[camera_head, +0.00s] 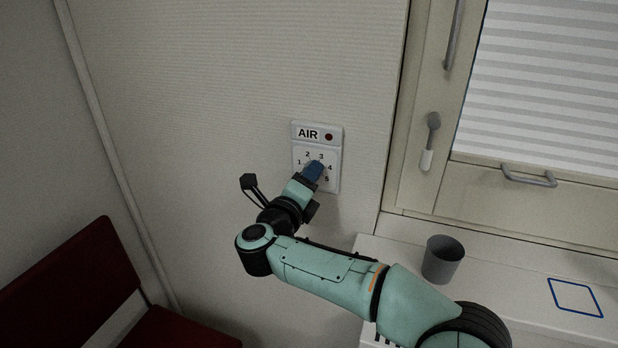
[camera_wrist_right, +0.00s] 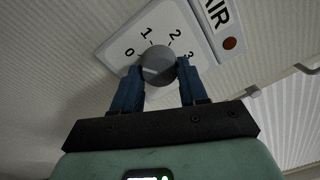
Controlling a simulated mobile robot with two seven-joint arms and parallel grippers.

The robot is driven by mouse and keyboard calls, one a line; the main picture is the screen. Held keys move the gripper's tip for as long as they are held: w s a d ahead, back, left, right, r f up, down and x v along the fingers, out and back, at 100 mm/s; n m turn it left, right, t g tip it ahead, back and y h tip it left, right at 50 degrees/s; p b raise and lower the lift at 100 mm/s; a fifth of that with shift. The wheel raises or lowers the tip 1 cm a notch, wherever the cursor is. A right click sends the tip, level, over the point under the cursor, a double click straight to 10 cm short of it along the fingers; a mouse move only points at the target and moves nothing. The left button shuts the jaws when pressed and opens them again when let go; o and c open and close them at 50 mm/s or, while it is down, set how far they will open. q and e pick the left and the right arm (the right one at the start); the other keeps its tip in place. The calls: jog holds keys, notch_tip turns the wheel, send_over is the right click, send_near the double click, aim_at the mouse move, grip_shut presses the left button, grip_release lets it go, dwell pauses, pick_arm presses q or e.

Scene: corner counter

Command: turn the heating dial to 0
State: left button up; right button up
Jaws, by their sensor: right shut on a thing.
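A white panel (camera_head: 333,180) on the wall is labelled AIR, not heating, with a dark red lamp beside the label. The right wrist view shows its grey round dial (camera_wrist_right: 158,63) with the marks 0, 1, 2 and 3 around it. My right gripper (camera_head: 314,170) is at the panel, its blue fingers on either side of the dial and shut on it. Which mark the dial points to, I cannot tell. In the head view the fingers hide the dial and part of the scale. My left gripper is not in view.
A grey cup (camera_head: 443,260) stands on the white counter (camera_head: 500,296) at the right, near a blue square outline (camera_head: 575,297). A window with a handle (camera_head: 430,140) is right of the panel. A dark red seat (camera_head: 75,285) is at lower left.

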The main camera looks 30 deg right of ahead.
dwell(0.3)
jog(key=o, duration=1.1)
jog(key=shift+c, duration=0.2)
jog(key=b+v, duration=0.1)
jog(key=v, duration=1.2)
jog(key=shift+a, duration=0.2)
jog(key=shift+s, duration=0.1)
